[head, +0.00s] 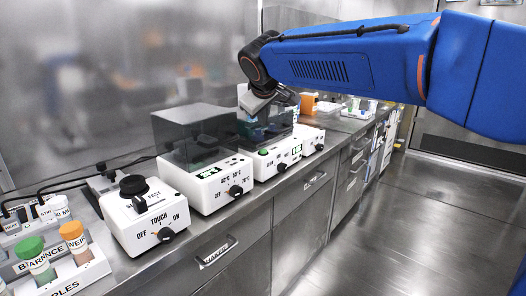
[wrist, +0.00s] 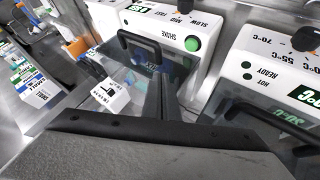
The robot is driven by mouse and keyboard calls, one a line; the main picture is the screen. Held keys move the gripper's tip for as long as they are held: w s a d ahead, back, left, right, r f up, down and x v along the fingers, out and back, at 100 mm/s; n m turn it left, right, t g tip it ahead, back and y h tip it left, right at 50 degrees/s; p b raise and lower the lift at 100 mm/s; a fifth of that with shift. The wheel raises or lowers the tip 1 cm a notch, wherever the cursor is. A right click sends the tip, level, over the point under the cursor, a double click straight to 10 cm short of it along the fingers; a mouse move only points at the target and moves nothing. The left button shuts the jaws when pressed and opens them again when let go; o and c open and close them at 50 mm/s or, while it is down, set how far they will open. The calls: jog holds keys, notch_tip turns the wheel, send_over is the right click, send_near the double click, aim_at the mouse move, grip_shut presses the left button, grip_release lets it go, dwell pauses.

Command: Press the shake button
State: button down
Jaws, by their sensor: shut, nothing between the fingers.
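The shake button is a round green button (wrist: 194,43) on the white front panel of the shaker (wrist: 150,22), beside the printed word SHAKE, seen upside down in the wrist view. In the head view the green button (head: 263,152) shows small on the shaker's front (head: 286,155). The shaker has a dark see-through lid with a black handle. My gripper (head: 256,103) is above the shaker, pointing down, apart from the button. In the wrist view its dark fingers (wrist: 166,88) are shut and empty, over the lid area.
A heater box with a dark lid (head: 197,135) stands left of the shaker. A vortex mixer (head: 145,215) and a tube rack (head: 75,275) are nearer on the bench. More white devices and an orange item (head: 309,104) lie beyond. The floor at right is clear.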

send_over(263, 154)
jog(key=shift+f, duration=3.35)
jog(key=shift+f, duration=0.2)
jog(key=shift+f, duration=0.2)
jog(key=shift+f, duration=0.5)
jog(key=shift+r, duration=0.15)
dwell(0.5)
jog(key=shift+r, duration=0.8)
notch_tip(263, 154, up, 5)
dwell(0.5)
